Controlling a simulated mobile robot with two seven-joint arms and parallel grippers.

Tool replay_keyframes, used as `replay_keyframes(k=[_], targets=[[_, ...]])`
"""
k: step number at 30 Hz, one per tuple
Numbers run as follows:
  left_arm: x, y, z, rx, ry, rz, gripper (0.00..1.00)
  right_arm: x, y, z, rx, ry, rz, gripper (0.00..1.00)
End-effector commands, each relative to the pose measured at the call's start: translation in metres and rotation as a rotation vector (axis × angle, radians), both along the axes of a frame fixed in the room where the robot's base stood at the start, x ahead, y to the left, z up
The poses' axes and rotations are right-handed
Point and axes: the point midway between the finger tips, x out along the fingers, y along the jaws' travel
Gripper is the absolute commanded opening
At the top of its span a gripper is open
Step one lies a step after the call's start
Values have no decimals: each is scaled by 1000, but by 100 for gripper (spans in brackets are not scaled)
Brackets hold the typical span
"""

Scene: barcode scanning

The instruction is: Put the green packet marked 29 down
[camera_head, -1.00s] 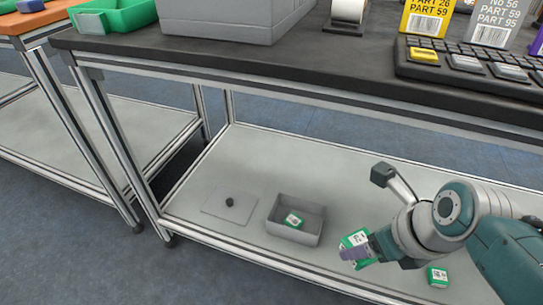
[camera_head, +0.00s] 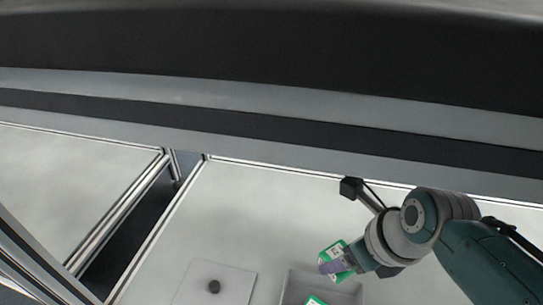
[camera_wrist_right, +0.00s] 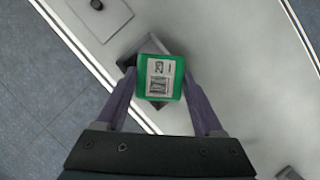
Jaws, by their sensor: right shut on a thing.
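My right gripper (camera_head: 335,264) is shut on a green packet (camera_head: 333,251) with a white label. In the right wrist view the packet (camera_wrist_right: 160,66) sits between the two purple fingers (camera_wrist_right: 160,90); its label has a printed code, and the number is too small to read surely. In that view a grey bin (camera_wrist_right: 127,55) lies behind the packet, partly hidden by it. In the head view the bin (camera_head: 345,287) is just below the gripper in the picture, cut by the lower edge. My left gripper is out of view.
Another green packet (camera_head: 315,300) lies in the bin.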

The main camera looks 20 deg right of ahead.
Motion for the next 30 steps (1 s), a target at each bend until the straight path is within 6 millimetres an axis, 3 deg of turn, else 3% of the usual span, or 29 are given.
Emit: replay_keyframes(k=[13, 18, 25, 30], targets=[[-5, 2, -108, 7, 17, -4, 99, 0, -1, -129, -2, 2, 1, 0], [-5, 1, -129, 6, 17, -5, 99, 1, -1, -153, -1, -1, 1, 0], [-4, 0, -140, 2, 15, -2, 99, 1, 0, -167, 0, -1, 1, 0], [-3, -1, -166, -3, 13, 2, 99, 1, 0, -196, -1, 0, 2, 0]])
